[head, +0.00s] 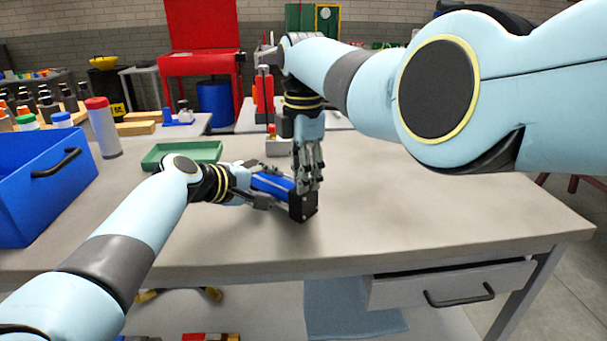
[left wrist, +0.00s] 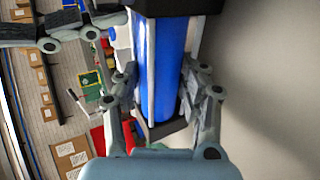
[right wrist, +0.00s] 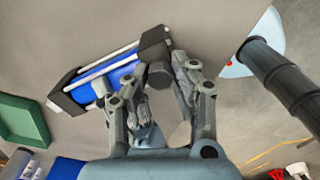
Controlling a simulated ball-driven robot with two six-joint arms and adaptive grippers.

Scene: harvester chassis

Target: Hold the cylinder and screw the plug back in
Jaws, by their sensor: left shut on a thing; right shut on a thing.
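The cylinder (head: 274,186) has a blue barrel, silver rods and black end blocks. It is held low over the bench or resting on it; I cannot tell which. My left gripper (head: 262,193) is shut around its barrel, with a finger on each side of the blue body (left wrist: 160,60) in the left wrist view. My right gripper (head: 307,178) points down at the black end block nearer the front. In the right wrist view its fingers are shut on a dark hexagonal plug (right wrist: 160,74), right beside the end block (right wrist: 155,42). How far the plug is seated is hidden.
A green tray (head: 181,154) lies behind my left forearm. The bench top (head: 430,200) is clear to the right. A drawer (head: 455,285) is under the front edge.

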